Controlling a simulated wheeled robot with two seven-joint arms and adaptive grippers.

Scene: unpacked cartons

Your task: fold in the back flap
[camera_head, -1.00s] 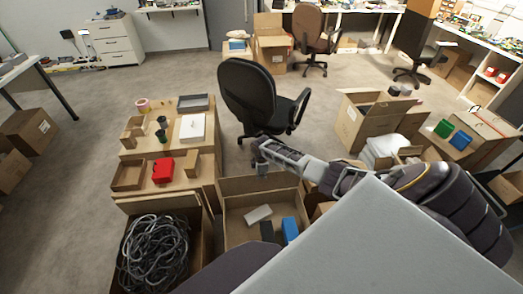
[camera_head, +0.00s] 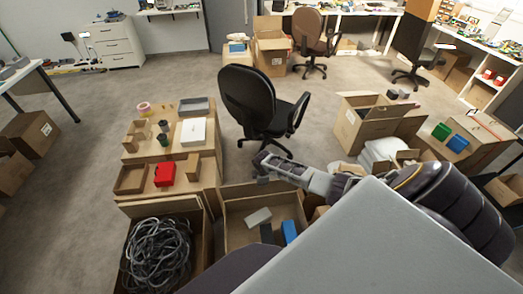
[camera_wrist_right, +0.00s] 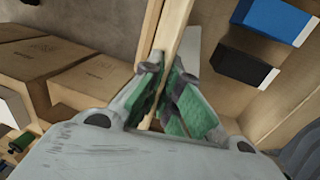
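The open carton (camera_head: 236,237) stands at lower centre in the head view. Its back flap (camera_head: 232,194) stands up along the far edge. In the right wrist view the flap's thin edge (camera_wrist_right: 174,32) runs down between the green-padded fingers. My right gripper (camera_head: 263,174) is at the top of this flap, and its fingertips (camera_wrist_right: 165,70) close on both its faces. A white box (camera_head: 258,217), a dark box (camera_head: 267,234) and a blue box (camera_head: 289,232) lie inside the carton. A grey surface hides the carton's near right part. My left gripper is out of view.
A carton of dark cables (camera_head: 157,255) stands close on the left. Behind it, a low stand (camera_head: 178,152) carries trays, cups and a red case (camera_head: 164,174). A black chair (camera_head: 250,102) stands just behind the carton. More open cartons (camera_head: 380,122) stand to the right.

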